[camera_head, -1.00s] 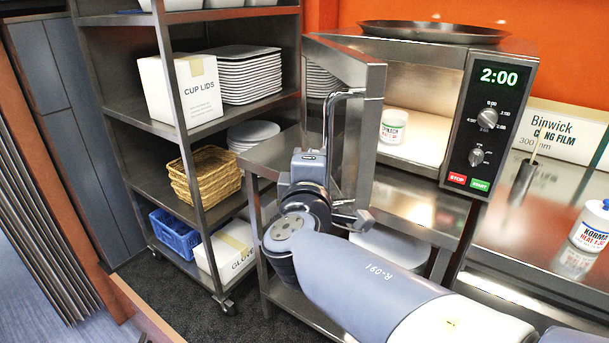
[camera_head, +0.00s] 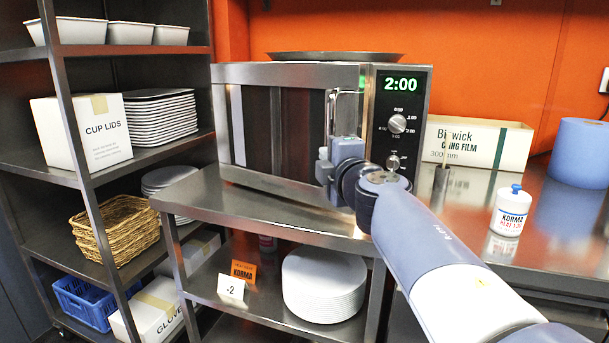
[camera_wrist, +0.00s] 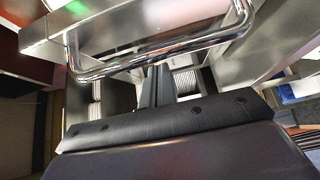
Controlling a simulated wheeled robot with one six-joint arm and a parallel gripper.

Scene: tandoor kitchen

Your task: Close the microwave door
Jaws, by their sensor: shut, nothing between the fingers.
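The microwave (camera_head: 397,110) stands on a steel counter, its green display reading 2:00. Its door (camera_head: 255,125) lies across the front, about in line with the control panel; whether a slim gap is left at its free edge cannot be told, as my arm hides part of it. The chrome door handle (camera_head: 334,110) is on the door's right side and also crosses the top of the wrist view (camera_wrist: 170,55). My gripper (camera_head: 327,165) is shut and empty at the door's lower right, by the handle's lower end. In the wrist view its fingers (camera_wrist: 157,78) are together near the bar; contact is unclear.
A pan (camera_head: 335,56) lies on the microwave. A shelf rack (camera_head: 180,50) stands left. A cling film box (camera_head: 475,143), a korma bottle (camera_head: 511,210) and a blue roll (camera_head: 578,152) stand right. Plates (camera_head: 324,285) are stacked below. The counter's front strip (camera_head: 200,200) is clear.

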